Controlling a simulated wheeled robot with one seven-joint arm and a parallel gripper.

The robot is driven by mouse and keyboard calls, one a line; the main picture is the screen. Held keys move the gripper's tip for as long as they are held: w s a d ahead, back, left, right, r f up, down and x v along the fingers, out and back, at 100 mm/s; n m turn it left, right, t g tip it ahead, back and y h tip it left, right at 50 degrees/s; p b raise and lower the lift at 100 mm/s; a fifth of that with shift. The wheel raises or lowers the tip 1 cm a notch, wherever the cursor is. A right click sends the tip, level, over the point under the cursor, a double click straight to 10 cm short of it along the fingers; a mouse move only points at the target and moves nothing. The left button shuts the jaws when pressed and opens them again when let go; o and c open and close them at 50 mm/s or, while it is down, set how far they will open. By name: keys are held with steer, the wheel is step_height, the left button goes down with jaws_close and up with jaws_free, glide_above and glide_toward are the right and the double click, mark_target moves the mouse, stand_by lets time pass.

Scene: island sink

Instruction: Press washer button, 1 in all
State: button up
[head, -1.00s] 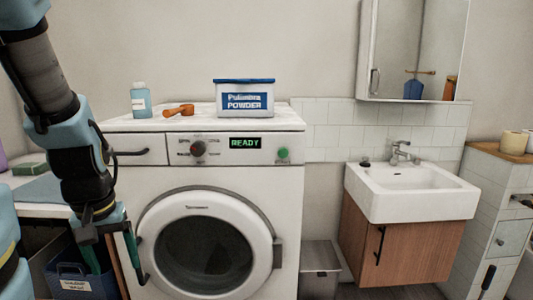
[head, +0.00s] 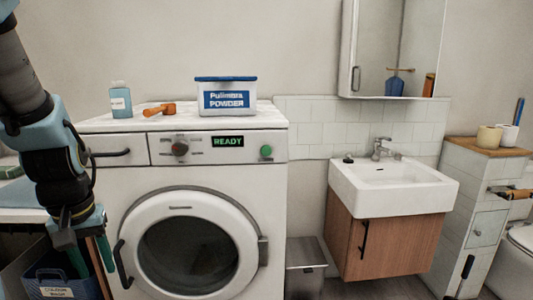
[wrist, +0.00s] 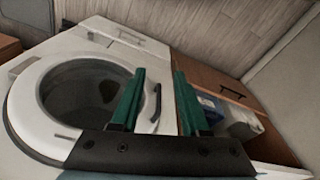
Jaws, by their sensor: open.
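The white washer (head: 215,158) stands in the middle left of the head view, with its round door (head: 187,245) shut. A green round button (head: 266,151) sits at the right end of its control panel. A lit display (head: 228,142) reads READY, and a dark knob (head: 180,149) is to its left. My gripper (head: 93,268) hangs pointing down at the washer's left front, well below and left of the button. In the wrist view my gripper (wrist: 158,102) has its green fingers apart with nothing between them. The button cannot be made out there.
A powder box (head: 226,97), an orange scoop (head: 160,109) and a blue bottle (head: 121,100) stand on the washer. A labelled blue bin (head: 55,286) is at lower left. A sink (head: 393,185) on a wooden cabinet and a small bin (head: 305,265) are to the right.

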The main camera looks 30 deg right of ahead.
jaws_close()
stand_by(1.3)
